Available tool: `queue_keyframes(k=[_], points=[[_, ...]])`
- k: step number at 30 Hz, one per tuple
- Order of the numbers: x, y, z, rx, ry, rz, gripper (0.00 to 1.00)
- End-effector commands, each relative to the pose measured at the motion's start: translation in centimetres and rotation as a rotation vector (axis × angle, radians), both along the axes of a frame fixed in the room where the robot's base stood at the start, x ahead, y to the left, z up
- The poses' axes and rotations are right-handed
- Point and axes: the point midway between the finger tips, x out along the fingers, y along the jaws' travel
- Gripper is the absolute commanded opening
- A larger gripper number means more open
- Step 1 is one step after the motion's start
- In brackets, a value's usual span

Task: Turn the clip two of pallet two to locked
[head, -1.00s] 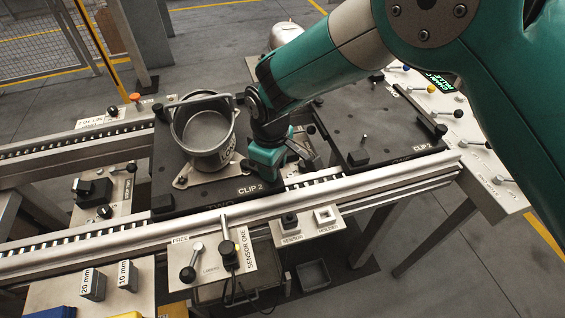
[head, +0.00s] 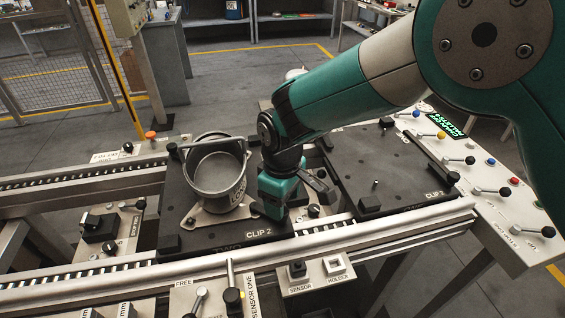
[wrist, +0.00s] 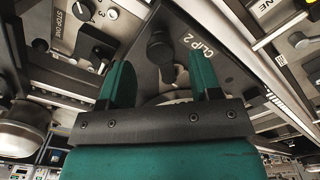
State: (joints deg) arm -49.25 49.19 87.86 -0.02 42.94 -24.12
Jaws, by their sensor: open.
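Pallet two (head: 185,236) is a dark plate with TWO and CLIP 2 labels on its front edge. A grey metal pot (head: 217,170) stands on it. My gripper (head: 275,208) points down over the pallet's front right part, beside the pot and behind the CLIP 2 label. In the head view the gripper hides clip two. In the wrist view, a dark rounded knob beside the CLIP 2 lettering, which looks like clip two (wrist: 160,46), shows between my two teal fingers (wrist: 162,75). The fingers are apart and hold nothing. A partly covered lock label shows beside the pot.
A second dark pallet (head: 385,165) lies to the right. A metal rail (head: 320,236) runs along the front. A panel with levers and coloured buttons (head: 495,190) stands at the right. The station one block (head: 100,228) is at the left.

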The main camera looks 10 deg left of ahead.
Motion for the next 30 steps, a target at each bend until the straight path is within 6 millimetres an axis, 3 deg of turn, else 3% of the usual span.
queue_keyframes(k=[9, 15, 21, 30], points=[[0.0, 0.0, 8.3, 0.005, -0.004, 0.001, 0.58], [0.0, 0.0, 12.0, 0.004, -0.002, 0.001, 0.58], [0.0, 0.0, 13.6, 0.000, 0.001, 0.001, 0.58], [0.0, 0.0, 13.7, 0.000, 0.000, 0.001, 0.58]])
